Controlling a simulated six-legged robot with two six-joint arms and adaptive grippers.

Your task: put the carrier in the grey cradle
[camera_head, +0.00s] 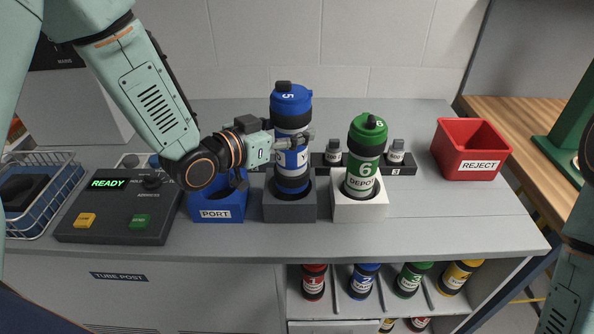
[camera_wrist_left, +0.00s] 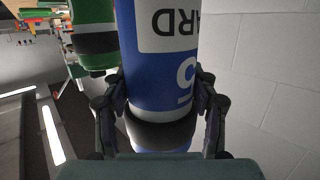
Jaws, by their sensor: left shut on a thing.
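The blue carrier (camera_head: 290,105), with a black band, a white label and a "5" on its cap, stands upright at the grey cradle (camera_head: 290,212). Its black lower end is within the cradle's opening; how deep it sits is hard to tell. My left gripper (camera_head: 298,142) is shut on the carrier's upper body, coming in from the left. In the left wrist view the two fingers close on either side of the blue carrier (camera_wrist_left: 165,75). My right gripper is out of view.
A white cradle (camera_head: 360,207) holding a green carrier (camera_head: 365,158) stands close on the right. A blue port block (camera_head: 217,208) is close on the left, beside a control box (camera_head: 115,215) reading READY. A red reject bin (camera_head: 470,150) is at the right.

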